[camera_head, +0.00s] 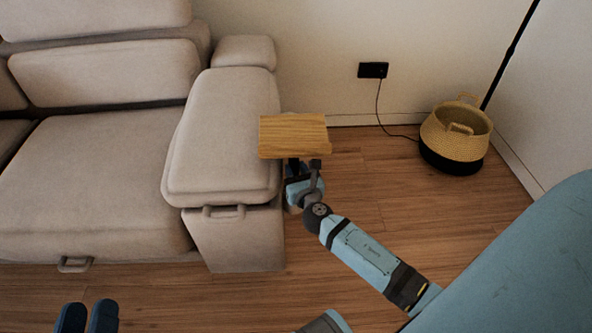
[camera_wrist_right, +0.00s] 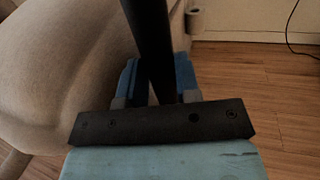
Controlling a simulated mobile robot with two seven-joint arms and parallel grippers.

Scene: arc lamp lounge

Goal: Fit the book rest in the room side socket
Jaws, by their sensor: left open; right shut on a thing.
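The book rest (camera_head: 293,136) is a wooden board, held beside the outer edge of the sofa's armrest. A dark post (camera_wrist_right: 150,40) rises between the fingers of my right gripper (camera_wrist_right: 158,88) in the right wrist view. My right gripper (camera_head: 304,178) is shut on the post below the board in the head view. A small beige cylinder (camera_wrist_right: 195,22), perhaps the socket, sticks out from the sofa side in the wrist view, apart from the post. The board hides that area in the head view. My left gripper (camera_head: 88,317) is open and empty at the bottom left.
The beige sofa (camera_head: 100,180) fills the left, its padded armrest (camera_head: 220,135) next to my right gripper. A woven basket (camera_head: 456,135) stands in the right corner by a lamp pole (camera_head: 510,50). A cable runs from a wall outlet (camera_head: 373,70). The wood floor (camera_head: 380,185) between is clear.

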